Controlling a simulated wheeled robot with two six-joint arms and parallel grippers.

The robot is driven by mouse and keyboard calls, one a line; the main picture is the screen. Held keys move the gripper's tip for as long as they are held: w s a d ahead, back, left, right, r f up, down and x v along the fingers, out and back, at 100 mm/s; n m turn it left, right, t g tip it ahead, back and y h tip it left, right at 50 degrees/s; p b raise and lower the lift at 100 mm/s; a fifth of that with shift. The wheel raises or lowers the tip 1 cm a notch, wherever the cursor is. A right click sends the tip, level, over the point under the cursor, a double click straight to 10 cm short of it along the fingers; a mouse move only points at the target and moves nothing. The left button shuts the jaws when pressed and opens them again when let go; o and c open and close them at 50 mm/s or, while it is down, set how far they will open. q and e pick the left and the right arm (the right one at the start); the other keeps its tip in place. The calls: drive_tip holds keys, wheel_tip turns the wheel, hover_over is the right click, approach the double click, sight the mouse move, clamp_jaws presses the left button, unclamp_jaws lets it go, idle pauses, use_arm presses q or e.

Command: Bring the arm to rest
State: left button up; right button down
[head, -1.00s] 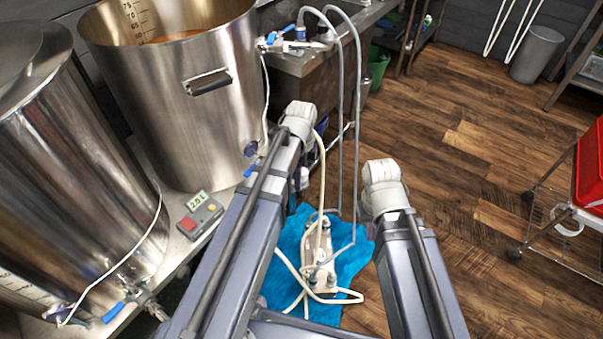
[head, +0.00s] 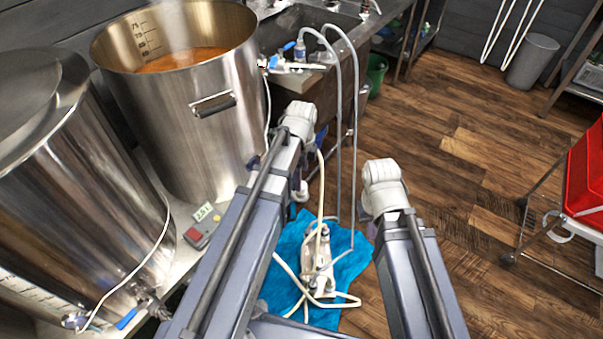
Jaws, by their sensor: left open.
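My two arms reach in from the bottom of the head view, and both look folded at pale joints. My left arm runs up to the joint in front of the big kettle. Only a small pale part of my left gripper (head: 300,188) shows below that joint, mostly hidden behind the arm; its jaws are open, with nothing visible held. My right arm ends in a pale joint over the wooden floor. The right gripper is hidden beneath or behind that arm.
A steel kettle (head: 190,120) with orange-brown liquid and a second steel vessel (head: 75,190) stand at left. A grey device (head: 203,225) sits on the bench. A pump with hoses (head: 318,265) lies on a blue cloth (head: 345,262). A red crate (head: 585,175) is at right. Floor between is clear.

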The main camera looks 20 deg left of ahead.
use_arm(q)
drive_tip(key=shift+r, duration=0.65)
use_arm(e)
drive_tip(key=shift+r, duration=0.65)
use_arm(q)
drive_tip(key=shift+f, duration=0.1)
drive_tip(key=shift+d, duration=0.1)
drive_tip(key=s+d+n+y, duration=0.1)
drive_tip(key=s+d+n, duration=0.9)
drive_tip(key=s+n, duration=0.45)
wheel_tip(320, 180, up, 13)
drive_tip(key=p, duration=1.3)
drive_tip(key=shift+d, duration=0.15)
use_arm(e)
wheel_tip(320, 180, up, 13)
drive_tip(key=shift+f, duration=0.2)
use_arm(q)
drive_tip(key=shift+w+f+m, duration=0.1)
drive_tip(key=shift+m, duration=0.15)
